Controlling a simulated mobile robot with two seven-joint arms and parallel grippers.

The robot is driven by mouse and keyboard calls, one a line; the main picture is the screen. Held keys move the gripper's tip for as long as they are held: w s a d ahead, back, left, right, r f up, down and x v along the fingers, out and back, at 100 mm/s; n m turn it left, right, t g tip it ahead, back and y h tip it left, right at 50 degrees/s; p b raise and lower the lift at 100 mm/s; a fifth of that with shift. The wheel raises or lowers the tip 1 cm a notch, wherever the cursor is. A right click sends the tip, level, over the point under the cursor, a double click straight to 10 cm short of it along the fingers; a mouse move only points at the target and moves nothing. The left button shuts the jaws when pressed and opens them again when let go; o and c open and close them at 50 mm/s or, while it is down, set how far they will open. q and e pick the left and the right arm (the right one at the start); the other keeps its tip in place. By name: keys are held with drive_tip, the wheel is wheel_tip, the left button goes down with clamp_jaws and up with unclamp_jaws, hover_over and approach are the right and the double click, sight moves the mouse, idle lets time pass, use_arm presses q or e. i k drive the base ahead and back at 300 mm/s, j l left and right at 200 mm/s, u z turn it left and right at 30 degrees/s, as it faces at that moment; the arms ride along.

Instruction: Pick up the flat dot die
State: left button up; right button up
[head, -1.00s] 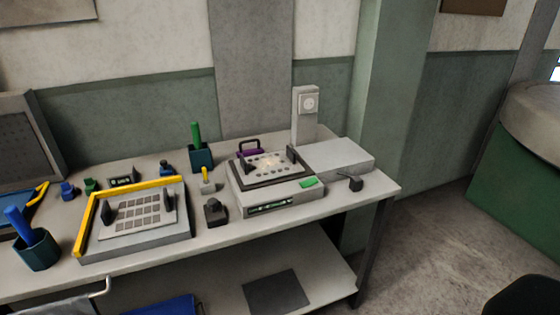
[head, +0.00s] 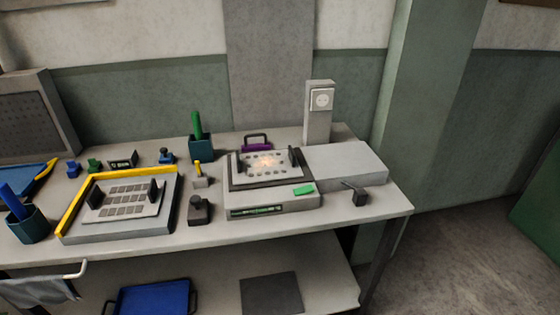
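A light plate with rows of dots (head: 249,172) lies flat on the dark-framed top of a grey machine (head: 276,206), with a dark grip at each end. An orange glow shows over its middle. A second light plate, with rows of squares (head: 96,213), lies on a grey base (head: 115,234) edged by a yellow corner bar (head: 112,177) at the left; it also has dark grips. The dotted plate looks like the flat dot die. Neither of my grippers is in view.
The bench (head: 232,233) has a clear front strip. A blue tray (head: 155,297) sits below.

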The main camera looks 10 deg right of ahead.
sight(250, 168)
drive_tip(key=i+l, duration=0.1)
drive_tip(key=l, duration=0.55)
drive_tip(key=i+l, duration=0.1)
drive_tip(key=l, duration=0.55)
